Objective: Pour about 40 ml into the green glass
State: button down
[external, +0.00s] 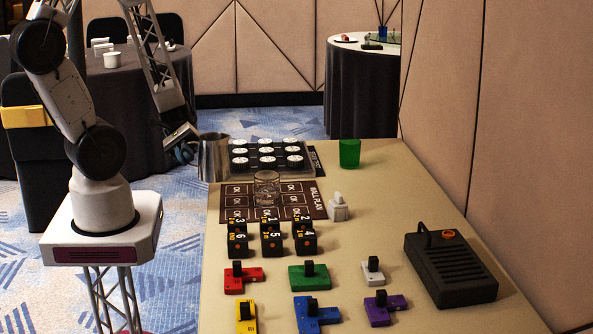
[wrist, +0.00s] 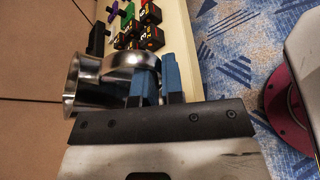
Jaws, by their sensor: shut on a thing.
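A shiny metal pitcher (external: 214,160) is upright at the far left edge of the table. It also shows in the wrist view (wrist: 88,82), with its open mouth toward the left. My gripper (external: 187,143) is at the pitcher's left side. In the wrist view its blue fingers (wrist: 156,78) are shut on the pitcher, at the side away from the mouth. I cannot tell whether the pitcher touches the table, and its contents are hidden. The green glass (external: 350,153) stands upright at the far right of the table; its contents cannot be made out.
A clear glass (external: 266,188) stands on a brown marked mat (external: 234,211), in front of a tray of black and white pucks (external: 267,154). A small whitish object (external: 338,207) stands beside the mat. Black numbered cubes (external: 271,238), coloured blocks and a black box (external: 449,268) are nearer.

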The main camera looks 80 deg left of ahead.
jog(key=shift+r, duration=2.3)
jog(key=w+a+n+t+y, duration=0.2)
jog(key=w+a+n+t, duration=0.15)
jog(key=w, duration=0.85)
jog(key=w+a+n+t+y, duration=0.25)
jog(key=w+a, duration=0.25)
jog(key=w, duration=0.7)
jog(key=w+a+n+t+y, duration=0.25)
jog(key=w+a, duration=0.25)
jog(key=w, duration=0.8)
jog(key=shift+n+t+h, duration=0.35)
jog(key=shift+h, duration=0.15)
jog(key=f, duration=1.1)
jog(key=shift+s+d, duration=0.1)
jog(key=shift+s, duration=0.15)
jog(key=shift+r, duration=0.2)
jog(key=w+a+r+n+g+h, duration=0.2)
jog(key=w+a+r+n, duration=0.1)
jog(key=r+n, duration=0.2)
jog(key=w+a+r+n+g+h, duration=0.2)
jog(key=w+a+r+n, duration=0.2)
jog(key=r, duration=0.4)
jog(key=shift+n, duration=0.5)
jog(key=shift+w+a+f+n+h, duration=0.15)
jog(key=shift+w+a+n+h, duration=0.15)
jog(key=shift+a+n+h, duration=0.25)
